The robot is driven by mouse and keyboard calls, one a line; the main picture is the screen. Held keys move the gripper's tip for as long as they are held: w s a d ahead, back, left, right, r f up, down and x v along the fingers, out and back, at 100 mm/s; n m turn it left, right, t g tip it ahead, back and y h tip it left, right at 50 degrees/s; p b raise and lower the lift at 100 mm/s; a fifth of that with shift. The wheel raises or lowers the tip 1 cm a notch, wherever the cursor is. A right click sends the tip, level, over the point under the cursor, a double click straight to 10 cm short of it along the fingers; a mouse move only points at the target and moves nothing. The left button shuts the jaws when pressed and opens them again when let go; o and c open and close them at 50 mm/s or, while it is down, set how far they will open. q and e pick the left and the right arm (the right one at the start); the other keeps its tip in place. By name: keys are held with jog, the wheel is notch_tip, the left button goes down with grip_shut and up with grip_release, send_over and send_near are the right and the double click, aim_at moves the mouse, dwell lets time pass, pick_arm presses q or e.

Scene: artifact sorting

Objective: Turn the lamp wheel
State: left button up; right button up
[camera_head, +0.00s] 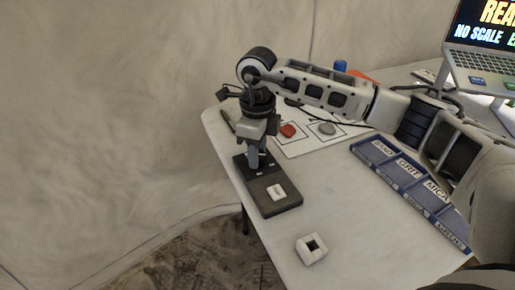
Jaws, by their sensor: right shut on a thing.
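My right gripper (257,162) reaches in from the right and points down over the far end of a dark rectangular box (282,207) on the table. It is shut on a small part at that end, likely the lamp wheel, which the fingers mostly hide. A small white square piece (276,192) sits on the near half of the dark box. My left gripper does not show.
A white square ring (311,249) lies near the table's front edge. A blue labelled tray (398,178) is at the right. Red (288,130) and grey (327,128) stones lie on a white sheet behind. A laptop (482,45) stands at the back right.

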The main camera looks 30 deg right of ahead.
jog(key=shift+m, duration=0.3)
jog(key=o, duration=1)
jog(key=shift+r, duration=0.1)
notch_tip(320, 180, up, 16)
jog(key=shift+f+p, duration=0.1)
jog(key=shift+p, duration=0.55)
